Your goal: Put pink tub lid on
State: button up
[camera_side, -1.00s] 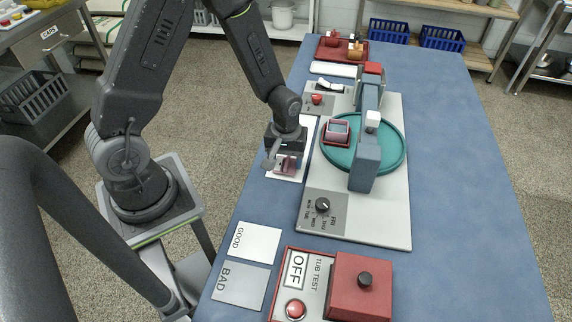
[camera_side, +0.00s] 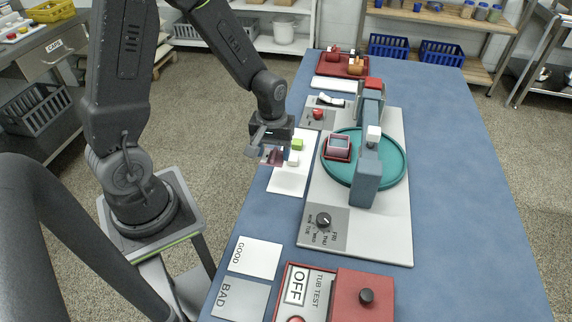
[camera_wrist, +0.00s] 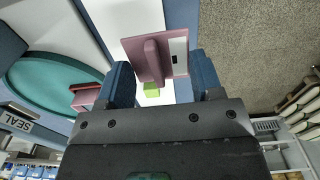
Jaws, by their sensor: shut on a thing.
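My gripper (camera_side: 268,152) is shut on the pink lid (camera_side: 274,157) and holds it above the white mat (camera_side: 284,182). In the wrist view, the pink lid (camera_wrist: 176,46) is a flat plate with an upright fin between the blue fingers, and a pale strip with a dark square along one side. A tub (camera_side: 339,145) sits in a red holder on the teal turntable (camera_side: 395,168), left of the blue-grey column. It also shows in part in the wrist view (camera_wrist: 84,100), at the left. Its colour is hard to tell.
The blue-grey column (camera_side: 368,165) rises over the turntable. A dial panel (camera_side: 325,229), GOOD (camera_side: 255,257) and BAD (camera_side: 240,299) plates and the red tub tester (camera_side: 362,292) are nearer the front.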

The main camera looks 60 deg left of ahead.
jog(key=s+a+r, duration=0.3)
jog(key=a+r, duration=0.1)
jog(key=a, duration=0.2)
jog(key=w+d, duration=0.3)
jog(key=w, duration=0.4)
jog(key=w+d, duration=0.2)
jog(key=w, duration=0.5)
jog(key=w+d, duration=0.3)
jog(key=w, duration=0.4)
jog(key=shift+w+d+r, duration=0.25)
jog(key=shift+w+d, duration=0.05)
jog(key=shift+w, duration=0.05)
jog(key=shift+w+d+f, duration=0.1)
jog(key=shift+d+f, duration=0.05)
jog(key=shift+f, duration=2.05)
jog(key=shift+f, duration=0.15)
jog(key=o, duration=1.1)
jog(key=shift+o, duration=0.2)
